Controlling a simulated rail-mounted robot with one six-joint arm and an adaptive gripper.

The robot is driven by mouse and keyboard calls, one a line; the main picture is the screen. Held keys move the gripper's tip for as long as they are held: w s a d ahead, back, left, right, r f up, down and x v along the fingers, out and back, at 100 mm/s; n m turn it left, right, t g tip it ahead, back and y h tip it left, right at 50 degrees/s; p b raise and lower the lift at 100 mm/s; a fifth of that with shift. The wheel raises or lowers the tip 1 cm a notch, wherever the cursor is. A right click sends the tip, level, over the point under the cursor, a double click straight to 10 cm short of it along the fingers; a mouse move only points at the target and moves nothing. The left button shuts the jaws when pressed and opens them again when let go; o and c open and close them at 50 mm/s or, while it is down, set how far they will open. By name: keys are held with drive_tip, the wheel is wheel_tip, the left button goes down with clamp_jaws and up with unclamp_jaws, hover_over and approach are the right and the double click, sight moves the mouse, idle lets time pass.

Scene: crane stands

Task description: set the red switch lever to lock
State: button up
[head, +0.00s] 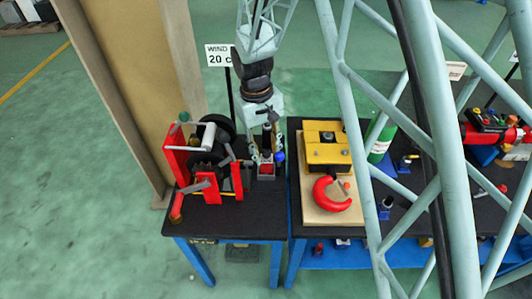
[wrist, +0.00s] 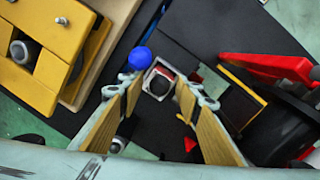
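A small switch box (wrist: 149,78) with a pale frame and a red inside lies between and just beyond my fingertips in the wrist view. A dark round knob (wrist: 159,84) stands over its red part, and a blue ball (wrist: 139,58) is beside its left corner. In the head view the red part (head: 266,169) shows below my gripper (head: 267,155). My gripper (wrist: 160,90) is open, with its tan-padded fingers on either side of the knob. I cannot tell whether either finger touches it. Lock markings cannot be read.
A red winch frame (head: 178,162) with a black drum stands close on the left. A yellow block (head: 328,155) and red hook (head: 331,194) lie on a wooden board to the right. Pale lattice girders (head: 347,130) cross in front of the right side. Black bench top (head: 240,213) is bare in front.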

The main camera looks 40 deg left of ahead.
wheel_tip(320, 180, up, 12)
drive_tip(key=a, duration=0.1)
drive_tip(key=shift+s+f, duration=0.2)
drive_tip(key=shift+s, duration=0.05)
idle(0.4)
drive_tip(key=shift+a, duration=0.1)
idle(0.5)
